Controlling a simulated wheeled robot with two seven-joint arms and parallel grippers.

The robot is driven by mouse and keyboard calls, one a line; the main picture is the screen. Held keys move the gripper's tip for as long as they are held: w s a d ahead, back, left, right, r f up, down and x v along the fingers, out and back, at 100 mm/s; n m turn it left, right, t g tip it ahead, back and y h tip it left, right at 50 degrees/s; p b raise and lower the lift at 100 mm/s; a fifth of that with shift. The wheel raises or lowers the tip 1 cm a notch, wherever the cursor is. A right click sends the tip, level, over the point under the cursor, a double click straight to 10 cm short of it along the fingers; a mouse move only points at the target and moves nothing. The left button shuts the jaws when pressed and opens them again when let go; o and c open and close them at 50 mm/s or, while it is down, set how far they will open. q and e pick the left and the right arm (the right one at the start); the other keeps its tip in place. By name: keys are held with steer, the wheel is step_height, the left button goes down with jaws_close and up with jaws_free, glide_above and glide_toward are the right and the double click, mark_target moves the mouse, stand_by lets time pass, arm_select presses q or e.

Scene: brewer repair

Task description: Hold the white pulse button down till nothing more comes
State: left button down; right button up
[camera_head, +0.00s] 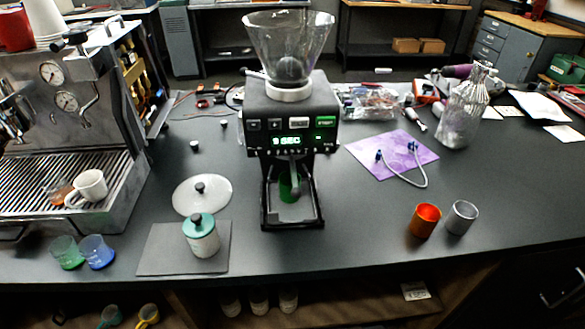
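The black grinder (290,100) stands at the middle of the dark table with a clear hopper (289,45) on top. Its front panel has a row of buttons. The white button (299,122) sits right of two dark ones and left of a green button (325,121). Nothing touches the white button. The green display (288,140) below is lit and seems to read a number and "SEC". A green cup (287,188) is under the spout; its contents cannot be made out. Neither of my grippers is in view.
An espresso machine (70,130) with a white cup fills the left. A green-lidded jar (201,238) stands on a dark mat at front left. An orange cup (424,219) and a grey cup (461,217) stand at right. The table directly before the grinder is clear.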

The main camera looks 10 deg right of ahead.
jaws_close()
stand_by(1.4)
